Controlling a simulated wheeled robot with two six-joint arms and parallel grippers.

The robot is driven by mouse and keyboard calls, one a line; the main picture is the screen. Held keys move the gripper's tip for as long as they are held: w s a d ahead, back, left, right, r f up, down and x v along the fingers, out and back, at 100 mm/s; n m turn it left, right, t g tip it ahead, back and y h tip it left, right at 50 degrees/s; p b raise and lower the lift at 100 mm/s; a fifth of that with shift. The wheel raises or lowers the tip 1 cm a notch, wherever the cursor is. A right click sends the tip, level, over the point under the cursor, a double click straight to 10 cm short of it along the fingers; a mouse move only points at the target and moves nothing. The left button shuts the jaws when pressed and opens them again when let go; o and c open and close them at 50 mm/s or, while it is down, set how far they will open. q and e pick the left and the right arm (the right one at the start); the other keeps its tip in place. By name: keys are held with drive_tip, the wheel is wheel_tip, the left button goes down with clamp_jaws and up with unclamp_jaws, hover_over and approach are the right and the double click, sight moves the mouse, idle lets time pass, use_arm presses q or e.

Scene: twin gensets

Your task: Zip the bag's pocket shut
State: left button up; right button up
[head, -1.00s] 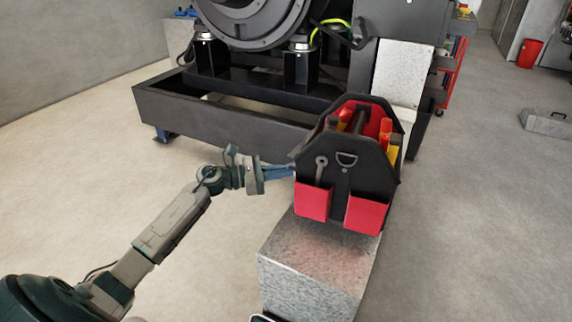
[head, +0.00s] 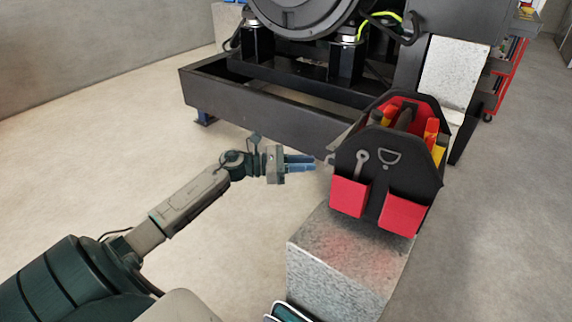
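The bag (head: 378,170) is a black tool bag with red front pockets, standing upright on a speckled stone block (head: 335,262). A wrench and a metal D-ring show on its front, and tools with red and yellow parts stick out of its open top. The left end of the bag is seen edge-on, so its zip cannot be made out. My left gripper (head: 313,163) points at that left end, with a small gap in the picture between its blue fingertips and the bag. Nothing shows held in it, and its finger opening is unclear. My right gripper is out of view.
A large dark genset frame (head: 270,128) stands behind the bag. A pale block (head: 455,72) and a red tool cart (head: 510,75) are at the back right. The floor left and right of the stone block is clear.

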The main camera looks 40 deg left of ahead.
use_arm(q)
drive_tip(key=v, duration=0.6)
drive_tip(key=shift+s+a, duration=0.2)
drive_tip(key=shift+a, duration=0.05)
